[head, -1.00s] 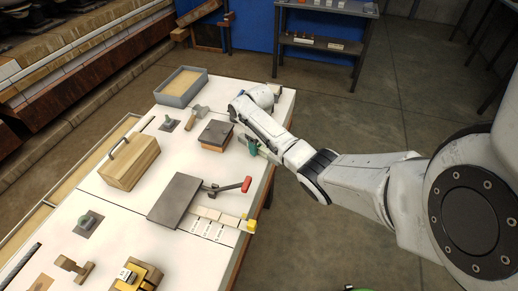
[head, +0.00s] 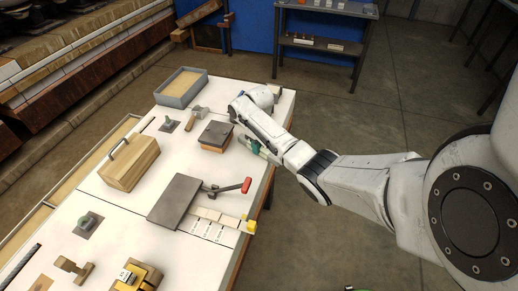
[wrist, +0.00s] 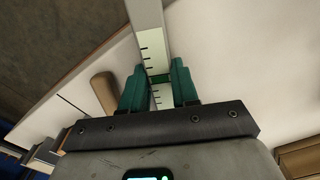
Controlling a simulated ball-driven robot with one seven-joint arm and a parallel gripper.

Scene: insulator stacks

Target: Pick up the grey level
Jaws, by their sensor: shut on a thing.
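The grey level (wrist: 149,38) is a long pale bar with black tick marks and a green part between the fingers. It runs up and out of the top of the wrist view. My gripper (wrist: 159,88) has teal fingers, one on each side of the bar, and is shut on it. In the head view my gripper (head: 254,146) is at the right edge of the white table, and my arm hides much of it. Only a small part of the level shows there. I cannot tell how far the level is above the table.
A dark plate on an orange block (head: 215,134) lies just left of my gripper. A grey sand tray (head: 181,87), a wooden box with a handle (head: 130,163) and a dark plate with a red-handled clamp (head: 174,200) share the table (head: 170,145). The floor at right is open.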

